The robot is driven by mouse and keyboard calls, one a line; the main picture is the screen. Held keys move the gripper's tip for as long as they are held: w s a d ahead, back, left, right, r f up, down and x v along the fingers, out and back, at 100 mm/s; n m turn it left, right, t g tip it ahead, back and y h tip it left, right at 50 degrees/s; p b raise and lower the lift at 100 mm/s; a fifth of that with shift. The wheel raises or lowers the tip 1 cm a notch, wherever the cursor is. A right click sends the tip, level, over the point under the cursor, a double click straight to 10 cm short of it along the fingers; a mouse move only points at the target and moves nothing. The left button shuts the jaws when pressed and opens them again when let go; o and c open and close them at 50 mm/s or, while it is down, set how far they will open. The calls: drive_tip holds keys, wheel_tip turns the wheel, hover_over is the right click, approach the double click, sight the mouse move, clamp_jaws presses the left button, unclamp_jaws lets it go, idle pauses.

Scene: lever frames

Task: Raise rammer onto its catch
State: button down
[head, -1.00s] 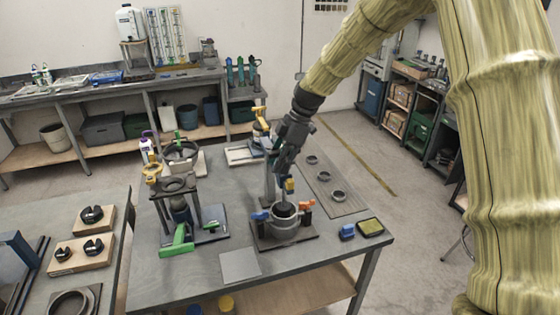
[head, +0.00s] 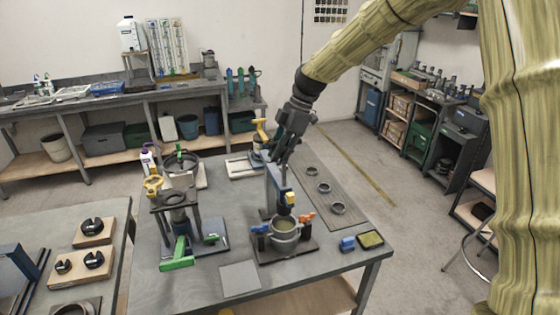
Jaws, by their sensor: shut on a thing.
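The rammer (head: 283,181) is a slim upright rod over a grey mould pot (head: 285,239) on a dark base plate. My gripper (head: 281,158) is shut on the upper part of the rammer, directly above the pot. The pot's mouth shows an olive interior. A grey post (head: 271,190) stands just behind and left of the rod.
Orange (head: 306,216) and blue (head: 260,229) handles flank the pot. Several rings lie on a board (head: 341,222) to the right. A blue block (head: 347,244) and a grey plate (head: 240,279) lie near the front.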

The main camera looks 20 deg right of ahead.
drive_tip(key=shift+w+r, duration=0.15)
drive_tip(key=shift+r, duration=0.15)
drive_tip(key=c, duration=1.6)
unclamp_jaws()
drive_tip(key=shift+o, duration=0.6)
drive_tip(key=shift+f, duration=0.1)
drive_tip(key=v, duration=1.2)
drive_tip(key=shift+s, duration=0.2)
